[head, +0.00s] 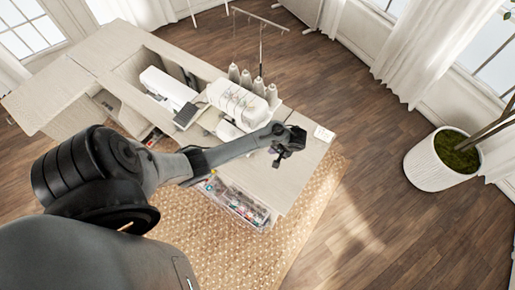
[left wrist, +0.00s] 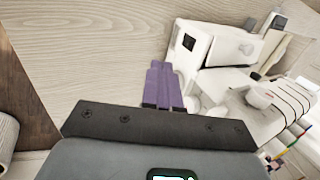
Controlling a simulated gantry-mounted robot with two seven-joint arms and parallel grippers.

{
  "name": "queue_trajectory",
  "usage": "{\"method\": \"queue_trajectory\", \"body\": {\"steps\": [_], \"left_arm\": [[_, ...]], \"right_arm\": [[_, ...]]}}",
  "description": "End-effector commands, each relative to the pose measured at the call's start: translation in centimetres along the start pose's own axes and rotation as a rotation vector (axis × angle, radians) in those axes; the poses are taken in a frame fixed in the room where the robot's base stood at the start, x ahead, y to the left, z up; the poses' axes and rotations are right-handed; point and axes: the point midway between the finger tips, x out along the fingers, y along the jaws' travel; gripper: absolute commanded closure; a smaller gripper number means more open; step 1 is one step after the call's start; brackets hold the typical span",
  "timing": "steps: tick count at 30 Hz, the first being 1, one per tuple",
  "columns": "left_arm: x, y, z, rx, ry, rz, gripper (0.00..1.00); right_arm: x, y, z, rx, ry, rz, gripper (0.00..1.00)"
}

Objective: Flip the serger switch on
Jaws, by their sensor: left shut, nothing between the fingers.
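The serger (head: 236,104) is a white machine on the cabinet top, with thread cones at its back. Its white side fills the upper right of the left wrist view (left wrist: 225,45). A small dark rectangular switch (left wrist: 188,42) shows on that side; I cannot tell its position. My left gripper (head: 277,161) is over the cabinet top, to the right of the serger in the head view. Its purple fingers (left wrist: 161,68) are shut together and empty, pointing toward the serger's side and visibly apart from the switch. My right gripper is not in view.
The pale wood cabinet top (head: 303,160) is clear around the gripper. A small white card (head: 324,134) lies near its right edge. A white sewing machine (head: 168,88) stands left of the serger. A clear drawer of supplies (head: 240,206) is below. A potted plant (head: 432,163) stands right.

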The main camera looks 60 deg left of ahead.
Motion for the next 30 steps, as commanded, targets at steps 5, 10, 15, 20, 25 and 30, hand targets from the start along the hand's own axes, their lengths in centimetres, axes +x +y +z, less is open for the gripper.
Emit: {"method": "queue_trajectory", "body": {"steps": [5,10,15,20,25,30], "left_arm": [[2.7,-0.1,0.0,0.001,-0.002,-0.004,1.00],[6.0,-0.1,0.0,0.001,-0.002,-0.005,1.00],[9.0,0.0,0.0,0.001,-0.001,-0.004,1.00],[9.5,-2.1,0.0,-0.003,0.000,-0.003,1.00],[10.0,-3.4,0.0,-0.001,-0.001,-0.002,1.00],[10.2,-3.9,0.1,0.000,-0.001,-0.001,1.00]], "right_arm": [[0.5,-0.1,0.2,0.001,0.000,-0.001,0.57],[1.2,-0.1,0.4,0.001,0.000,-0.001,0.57],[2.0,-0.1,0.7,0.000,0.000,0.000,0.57],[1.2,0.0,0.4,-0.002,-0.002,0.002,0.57],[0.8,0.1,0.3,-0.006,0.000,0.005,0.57],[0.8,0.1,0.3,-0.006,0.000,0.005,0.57]]}}
